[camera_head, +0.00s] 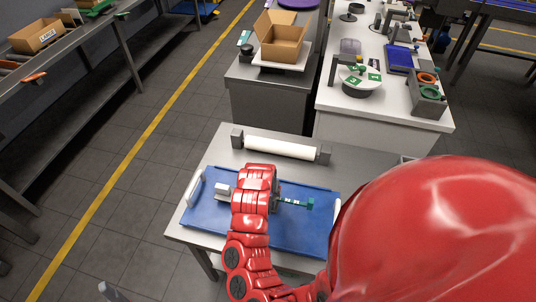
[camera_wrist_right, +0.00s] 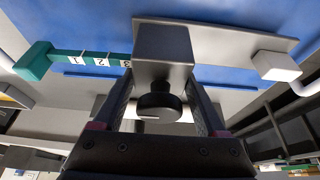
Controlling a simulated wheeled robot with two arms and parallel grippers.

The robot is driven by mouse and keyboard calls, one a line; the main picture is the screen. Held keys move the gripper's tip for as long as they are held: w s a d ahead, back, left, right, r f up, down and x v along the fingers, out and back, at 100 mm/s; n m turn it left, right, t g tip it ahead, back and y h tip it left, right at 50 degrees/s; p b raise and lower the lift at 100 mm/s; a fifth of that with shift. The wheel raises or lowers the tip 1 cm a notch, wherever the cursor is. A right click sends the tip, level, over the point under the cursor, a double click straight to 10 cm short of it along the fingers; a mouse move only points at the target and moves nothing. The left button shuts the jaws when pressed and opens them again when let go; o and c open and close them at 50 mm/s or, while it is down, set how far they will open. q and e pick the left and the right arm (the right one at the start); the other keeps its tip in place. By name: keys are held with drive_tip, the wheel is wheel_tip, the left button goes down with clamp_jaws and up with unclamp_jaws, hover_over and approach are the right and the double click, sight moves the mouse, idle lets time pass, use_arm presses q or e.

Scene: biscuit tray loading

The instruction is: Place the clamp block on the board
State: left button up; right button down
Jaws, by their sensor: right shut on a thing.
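The blue board (camera_head: 295,235) with white end handles lies on the grey table. My right gripper (camera_wrist_right: 158,100) is shut on the clamp block (camera_wrist_right: 163,50), a grey block with a black knob (camera_wrist_right: 159,106). In the head view my red right arm (camera_head: 255,190) reaches over the board and hides most of the block. I cannot tell whether the block touches the board. A grey plate (camera_wrist_right: 225,40) with a white block (camera_wrist_right: 276,66) shows behind the clamp block. A green-ended strip with numbers (camera_wrist_right: 100,61) extends to its left. A grey tip, possibly my left gripper (camera_head: 112,292), shows at the lower left edge.
A white roller (camera_head: 280,148) between dark end blocks lies behind the board. A cardboard box (camera_head: 282,40) stands on a counter farther back. The white bench (camera_head: 340,103) behind holds a plate and several fixtures. My large red arm link covers the lower right.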

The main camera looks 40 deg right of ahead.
wheel_tip(320, 180, down, 2)
drive_tip(key=shift+s+p, duration=0.15)
drive_tip(key=shift+p, duration=0.25)
drive_tip(key=shift+f, duration=0.3)
drive_tip(key=shift+f, duration=0.15)
unclamp_jaws()
